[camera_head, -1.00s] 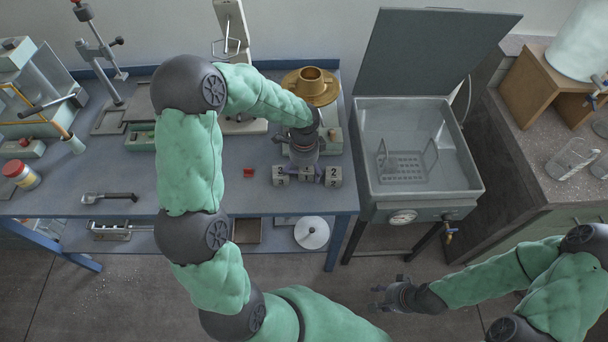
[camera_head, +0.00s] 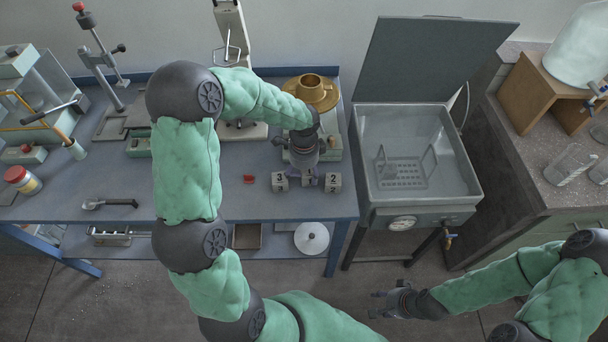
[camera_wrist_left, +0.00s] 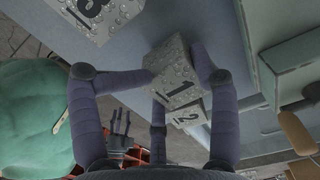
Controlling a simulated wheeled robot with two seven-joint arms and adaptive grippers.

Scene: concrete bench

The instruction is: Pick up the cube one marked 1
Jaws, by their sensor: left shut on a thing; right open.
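The grey cube marked 1 (camera_wrist_left: 176,84) is between the fingers of my left gripper (camera_head: 307,178), which is shut on it. In the head view this cube is mostly hidden by the gripper. The cube marked 2 (camera_head: 333,182) stands just right of the gripper; it also shows beyond the held cube in the left wrist view (camera_wrist_left: 187,116). The cube marked 3 (camera_head: 279,182) is just left of the gripper and shows at the upper left of the wrist view (camera_wrist_left: 98,14). My right gripper (camera_head: 380,304) is open and empty, low in front of the bench.
The blue bench (camera_head: 240,207) has a small red piece (camera_head: 249,179) left of the cubes. A brass-coloured part (camera_head: 312,90) stands behind the gripper. An open-lidded bath (camera_head: 420,200) is to the right. The bench front left of the cubes is fairly clear.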

